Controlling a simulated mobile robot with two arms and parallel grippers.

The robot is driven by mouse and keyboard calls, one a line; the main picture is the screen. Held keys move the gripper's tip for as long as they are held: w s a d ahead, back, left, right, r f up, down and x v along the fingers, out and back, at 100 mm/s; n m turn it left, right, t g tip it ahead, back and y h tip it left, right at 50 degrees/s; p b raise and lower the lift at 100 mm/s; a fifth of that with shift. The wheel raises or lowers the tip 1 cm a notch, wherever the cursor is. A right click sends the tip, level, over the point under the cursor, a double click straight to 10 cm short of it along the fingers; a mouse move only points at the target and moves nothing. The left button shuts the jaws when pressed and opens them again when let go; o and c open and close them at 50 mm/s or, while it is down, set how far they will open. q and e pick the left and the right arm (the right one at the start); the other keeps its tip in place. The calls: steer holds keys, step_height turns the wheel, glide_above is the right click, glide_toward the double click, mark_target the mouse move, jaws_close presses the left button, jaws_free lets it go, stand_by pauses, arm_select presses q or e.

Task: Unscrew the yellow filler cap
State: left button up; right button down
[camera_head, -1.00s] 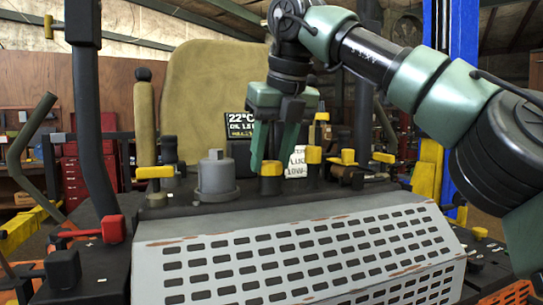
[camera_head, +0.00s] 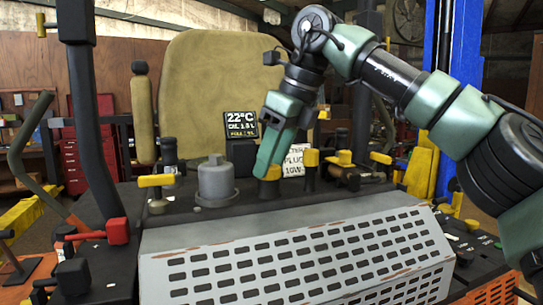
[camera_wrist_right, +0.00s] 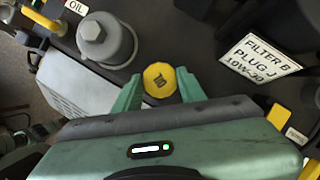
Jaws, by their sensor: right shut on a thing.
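My right gripper (camera_head: 268,172) comes down from above onto a yellow cap at the back edge of the black deck, with its fingers covering part of it in the head view. In the right wrist view the yellow cap (camera_wrist_right: 160,80) is round-topped with a dark "10" mark. The fingers of my right gripper (camera_wrist_right: 158,92) stand on either side of it, shut on it. The dark neck below the cap shows just under the fingertips in the head view; whether the cap has lifted from it I cannot tell. My left gripper is not in view.
A grey cylinder with a hex top (camera_head: 216,182) stands left of the cap. A yellow-handled valve (camera_head: 157,181) is further left. A white label (camera_head: 293,161) and other yellow-topped fittings (camera_head: 310,158) stand close on the right. A slotted grey panel (camera_head: 300,255) lies in front.

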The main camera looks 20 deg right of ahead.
mark_target(272, 166)
steer(key=shift+r+n+p, duration=0.2)
steer(key=shift+n+p, duration=0.4)
steer(key=shift+p, duration=0.5)
steer(key=n+p, duration=0.1)
steer(key=p, duration=0.1)
steer(key=n+g+y+p, duration=0.1)
steer(key=n+p, duration=0.1)
steer(key=p, duration=0.1)
steer(key=shift+w+d+n+g, duration=0.1)
steer(key=shift+n+g, duration=0.2)
steer(key=shift+f, duration=0.25)
steer(key=shift+r, duration=0.15)
steer(key=shift+r+p, duration=1.45)
steer(key=shift+p, duration=0.1)
